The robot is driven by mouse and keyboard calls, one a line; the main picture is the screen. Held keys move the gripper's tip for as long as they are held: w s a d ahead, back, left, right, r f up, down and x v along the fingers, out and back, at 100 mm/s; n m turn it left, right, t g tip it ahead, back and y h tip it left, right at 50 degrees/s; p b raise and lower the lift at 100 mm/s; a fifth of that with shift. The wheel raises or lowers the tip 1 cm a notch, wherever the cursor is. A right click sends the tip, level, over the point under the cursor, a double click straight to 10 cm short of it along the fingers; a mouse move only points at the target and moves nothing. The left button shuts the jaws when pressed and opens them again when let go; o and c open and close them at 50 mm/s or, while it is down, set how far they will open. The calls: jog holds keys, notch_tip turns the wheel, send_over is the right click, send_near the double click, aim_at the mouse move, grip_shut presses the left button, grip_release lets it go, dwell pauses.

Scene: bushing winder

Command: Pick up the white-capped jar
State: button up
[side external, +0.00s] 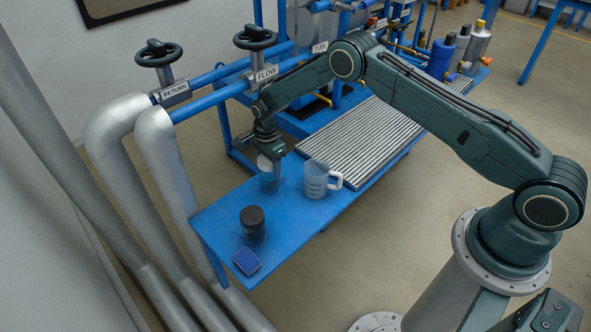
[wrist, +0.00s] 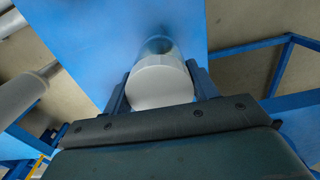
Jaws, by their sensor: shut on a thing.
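The white-capped jar (side external: 266,163) is on the blue bench, left of the measuring jug in the side view. Its clear body shows faintly below the cap. My gripper (side external: 270,154) is at the cap from above, with the jaws shut on it. In the wrist view the white cap (wrist: 161,82) sits between the two fingers of my gripper (wrist: 160,92), one on each side. Whether the jar's base touches the bench is hard to tell.
A clear measuring jug (side external: 316,180) stands close to the right of the jar. A dark-capped jar (side external: 252,222) and a small blue box (side external: 246,261) are nearer the front of the blue bench (side external: 215,222). A ribbed grey mat (side external: 365,135) covers the bench's far part. Pipes with valve wheels stand at left.

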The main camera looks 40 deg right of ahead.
notch_tip(320, 180, up, 17)
dwell(0.4)
jog(key=shift+d, duration=0.1)
dwell(0.4)
